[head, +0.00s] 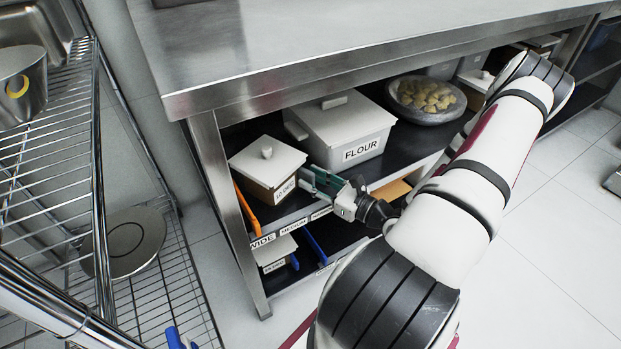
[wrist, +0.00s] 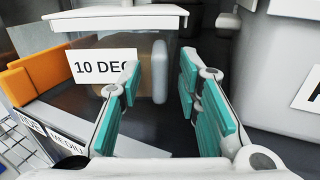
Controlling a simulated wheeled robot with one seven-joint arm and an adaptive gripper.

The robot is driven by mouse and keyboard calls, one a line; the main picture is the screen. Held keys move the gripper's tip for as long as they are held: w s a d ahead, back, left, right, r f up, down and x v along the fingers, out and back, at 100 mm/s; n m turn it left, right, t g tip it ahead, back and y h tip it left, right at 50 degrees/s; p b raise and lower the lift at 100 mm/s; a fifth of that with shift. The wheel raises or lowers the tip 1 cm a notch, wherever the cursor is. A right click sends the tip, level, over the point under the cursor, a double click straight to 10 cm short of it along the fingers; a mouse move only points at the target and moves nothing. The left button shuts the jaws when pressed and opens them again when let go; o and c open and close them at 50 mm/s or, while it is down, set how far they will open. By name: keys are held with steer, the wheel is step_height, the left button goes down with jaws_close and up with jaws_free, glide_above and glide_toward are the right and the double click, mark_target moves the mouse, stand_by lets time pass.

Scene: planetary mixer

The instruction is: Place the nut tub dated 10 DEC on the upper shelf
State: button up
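The nut tub (head: 262,172) has a white knobbed lid, brownish contents and a label reading 10 DEC. It stands at the left end of the under-counter upper shelf (head: 232,133). The wrist view shows the tub (wrist: 115,45) upright, its label partly covered by my left finger. My gripper (head: 307,181) is at the tub's front right, and its teal fingers (wrist: 160,75) are apart. A pale vertical bar on the tub's front shows between them. I cannot tell whether either finger touches it.
A white FLOUR bin (head: 345,128) stands right of the tub, and a bowl (head: 428,98) of food beyond it. An orange divider (head: 247,208) is at the left. Below are another lidded tub (head: 275,250) and a blue divider (head: 315,248). A wire rack (head: 60,170) stands left.

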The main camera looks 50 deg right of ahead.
steer(key=s+d+p, duration=0.1)
steer(key=s+p, duration=0.1)
steer(key=s, duration=0.8)
steer(key=shift+s, duration=0.4)
steer(key=shift+d, duration=0.1)
